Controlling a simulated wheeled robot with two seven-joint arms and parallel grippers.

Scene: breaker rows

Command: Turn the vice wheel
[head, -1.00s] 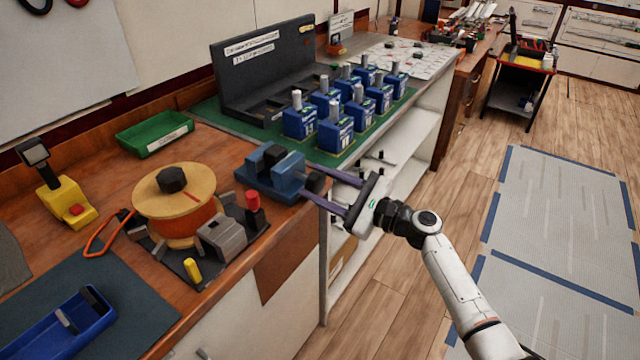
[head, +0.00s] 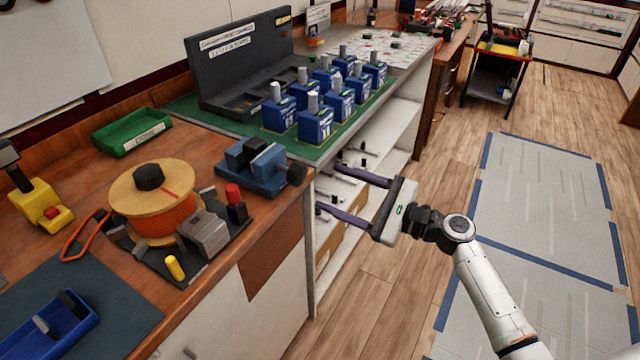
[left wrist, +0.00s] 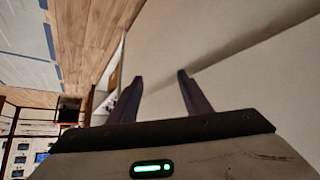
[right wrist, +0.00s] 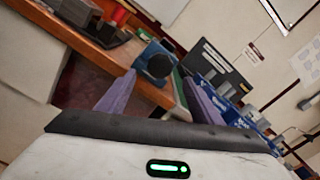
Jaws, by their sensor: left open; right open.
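The blue vice (head: 256,166) stands at the bench's front corner. Its round black wheel (head: 297,174) faces the right side, over the bench edge. In the right wrist view the wheel (right wrist: 158,66) shows ahead, between and beyond the fingers. My right gripper (head: 329,188) is open and empty, to the right of the wheel and apart from it, with its fingers pointing toward the bench. My left gripper is outside the head view. In the left wrist view my left gripper (left wrist: 160,78) is open and empty, in front of a plain pale surface.
A wooden spool (head: 152,190) and a grey block (head: 203,233) stand left of the vice. Several blue breakers (head: 316,122) stand on the green mat behind it. Open shelves (head: 375,150) lie below the bench edge. The floor at right is clear.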

